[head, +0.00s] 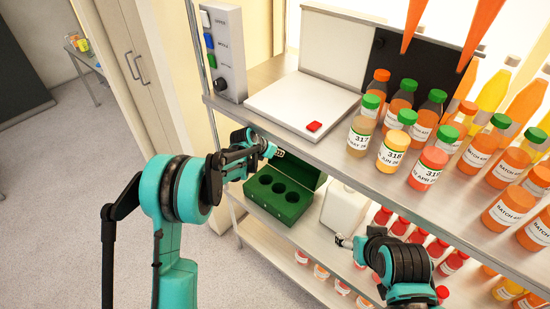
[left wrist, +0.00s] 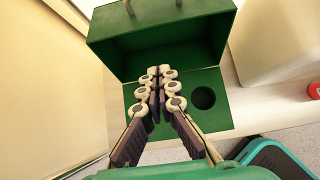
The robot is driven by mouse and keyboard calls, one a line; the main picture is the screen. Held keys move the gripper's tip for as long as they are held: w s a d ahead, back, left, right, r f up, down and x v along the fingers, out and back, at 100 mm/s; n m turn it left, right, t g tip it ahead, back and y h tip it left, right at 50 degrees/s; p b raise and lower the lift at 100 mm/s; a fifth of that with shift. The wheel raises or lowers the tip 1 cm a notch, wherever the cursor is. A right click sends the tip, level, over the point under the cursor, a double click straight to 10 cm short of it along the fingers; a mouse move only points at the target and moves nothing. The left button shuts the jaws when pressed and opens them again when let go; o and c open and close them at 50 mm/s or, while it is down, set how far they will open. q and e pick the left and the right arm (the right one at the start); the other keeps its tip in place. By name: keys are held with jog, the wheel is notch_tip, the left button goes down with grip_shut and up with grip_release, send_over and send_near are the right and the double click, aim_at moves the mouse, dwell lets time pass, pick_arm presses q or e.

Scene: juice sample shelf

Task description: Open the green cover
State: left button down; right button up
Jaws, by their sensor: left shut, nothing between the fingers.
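The green box (head: 275,205) stands on the lower shelf with round holes in its top face. Its green cover (head: 297,171) is raised at the back, tilted up and open. In the left wrist view the cover (left wrist: 205,30) stands up behind the holed face (left wrist: 218,118). My left gripper (head: 275,152) is shut and empty, above the box and near the raised cover. In the left wrist view its closed fingers (left wrist: 161,72) hide part of the holed face. My right gripper (head: 342,240) is by the lower shelf, right of the box; its jaws are too small to read.
A white container (head: 343,209) stands right of the box. The upper shelf (head: 270,122) overhangs close by, with a white device (head: 300,100) and several bottles. Red-capped bottles (head: 400,226) stand further right on the lower shelf. Open floor (head: 50,200) lies left.

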pick_arm(q)
jog(key=shift+w+d+r, duration=0.15)
jog(key=shift+w+d, duration=0.05)
jog(key=shift+w, duration=0.05)
dwell(0.4)
